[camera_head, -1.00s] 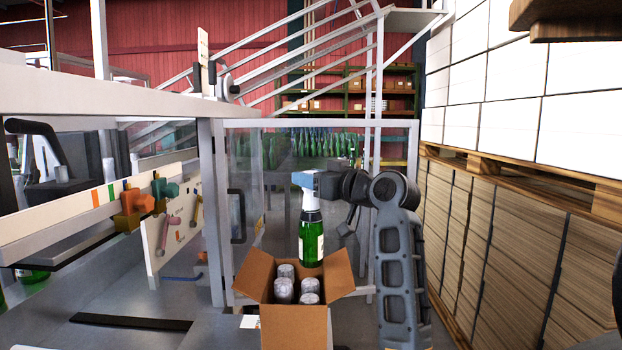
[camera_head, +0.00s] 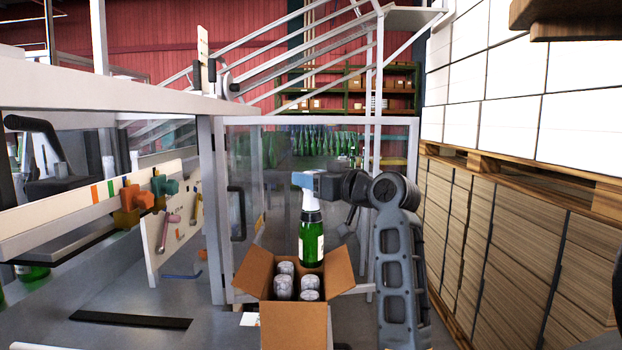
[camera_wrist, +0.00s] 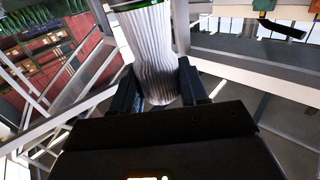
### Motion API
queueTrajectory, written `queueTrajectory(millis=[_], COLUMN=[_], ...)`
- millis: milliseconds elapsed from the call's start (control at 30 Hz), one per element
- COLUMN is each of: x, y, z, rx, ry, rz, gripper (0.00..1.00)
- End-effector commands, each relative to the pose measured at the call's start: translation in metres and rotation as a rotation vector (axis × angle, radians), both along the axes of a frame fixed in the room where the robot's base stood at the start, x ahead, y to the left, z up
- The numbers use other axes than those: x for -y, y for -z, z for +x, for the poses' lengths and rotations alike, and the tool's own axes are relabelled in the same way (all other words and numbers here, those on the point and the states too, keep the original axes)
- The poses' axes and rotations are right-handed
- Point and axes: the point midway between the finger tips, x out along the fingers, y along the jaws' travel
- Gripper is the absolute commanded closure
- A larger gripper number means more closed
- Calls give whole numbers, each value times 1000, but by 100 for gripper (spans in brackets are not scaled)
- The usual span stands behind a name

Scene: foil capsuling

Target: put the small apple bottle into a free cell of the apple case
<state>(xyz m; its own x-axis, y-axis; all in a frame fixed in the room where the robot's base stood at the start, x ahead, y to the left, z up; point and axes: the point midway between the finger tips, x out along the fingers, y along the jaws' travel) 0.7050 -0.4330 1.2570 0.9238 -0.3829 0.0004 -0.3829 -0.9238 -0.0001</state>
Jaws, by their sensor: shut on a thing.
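A green bottle (camera_head: 311,240) with a pale label and a silver-white foil neck hangs upright from my gripper (camera_head: 304,184) in the head view. My gripper is shut on its foil top; in the wrist view the dark fingers (camera_wrist: 161,88) stand on both sides of the pleated foil neck (camera_wrist: 152,55). The bottle is above the back right of an open cardboard case (camera_head: 293,322). Whether its base is inside the case is hard to tell. Several foil-topped bottles (camera_head: 283,287) stand in the case. The cell walls and the case's printing are not visible.
The case's flaps (camera_head: 340,271) stand spread open around it. A glass-panelled machine guard (camera_head: 240,180) stands behind and to the left. Stacked cartons on pallets (camera_head: 480,235) line the right side. A rail with coloured clamps (camera_head: 130,205) is at the left.

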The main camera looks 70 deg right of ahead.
Motion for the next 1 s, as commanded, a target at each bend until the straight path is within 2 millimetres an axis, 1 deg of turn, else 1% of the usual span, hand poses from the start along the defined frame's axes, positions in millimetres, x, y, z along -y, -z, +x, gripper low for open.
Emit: queueTrajectory(millis=[1000], x=[0], y=[22], z=[0], rx=[2], ry=[0], rz=[-2], gripper=[100])
